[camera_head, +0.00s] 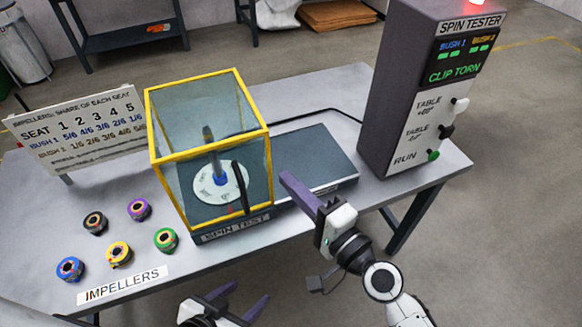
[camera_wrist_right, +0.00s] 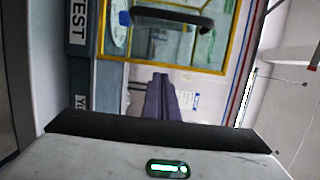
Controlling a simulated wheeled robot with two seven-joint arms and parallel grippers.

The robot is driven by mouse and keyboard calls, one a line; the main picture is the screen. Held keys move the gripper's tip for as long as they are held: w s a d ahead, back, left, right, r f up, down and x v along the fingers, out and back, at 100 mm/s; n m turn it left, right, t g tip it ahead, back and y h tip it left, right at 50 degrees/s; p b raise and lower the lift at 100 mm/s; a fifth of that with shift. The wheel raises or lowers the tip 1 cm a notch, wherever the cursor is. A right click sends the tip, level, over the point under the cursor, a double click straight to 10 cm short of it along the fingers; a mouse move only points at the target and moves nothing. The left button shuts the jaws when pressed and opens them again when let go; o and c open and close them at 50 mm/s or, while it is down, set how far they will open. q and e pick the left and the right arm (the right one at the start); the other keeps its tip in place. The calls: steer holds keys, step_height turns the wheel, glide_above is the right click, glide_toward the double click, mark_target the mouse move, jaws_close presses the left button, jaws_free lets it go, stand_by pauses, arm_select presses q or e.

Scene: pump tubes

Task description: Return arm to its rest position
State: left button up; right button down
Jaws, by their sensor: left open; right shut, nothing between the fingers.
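My right gripper (camera_head: 287,178) is shut and empty. It hangs in front of the right side of the spin-test box (camera_head: 208,155), over the grey tester base (camera_head: 318,155). In the right wrist view its purple fingers (camera_wrist_right: 160,82) are together, with the box's yellow frame (camera_wrist_right: 180,68) beyond them. I cannot tell whether the fingers touch anything. My left gripper (camera_head: 240,298) is open and empty at the table's front edge, low in the head view. Inside the box is a white disc (camera_head: 232,187) with a blue hub and an upright shaft.
The spin tester column (camera_head: 395,95) stands at the right and reads "CLIP TORN", with a red lamp on top. Several coloured impellers (camera_head: 118,253) lie at the left behind the "IMPELLERS" label (camera_head: 122,284). A seat board (camera_head: 80,128) stands behind them. The table's right front is clear.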

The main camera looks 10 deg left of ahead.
steer(key=s+d+f+n+g+h, duration=0.1)
steer(key=s+d+f+n+h, duration=0.4)
steer(key=s+d+f, duration=0.4)
steer(key=s+d+f+n+g+h, duration=0.2)
steer(key=s+d+f+n+h, duration=0.3)
steer(key=s+d+f, duration=0.3)
steer(key=d+f+h, duration=0.1)
steer(key=d+f, duration=0.3)
steer(key=d, duration=0.3)
steer(key=shift+s+d+f, duration=0.3)
steer(key=shift+s, duration=0.1)
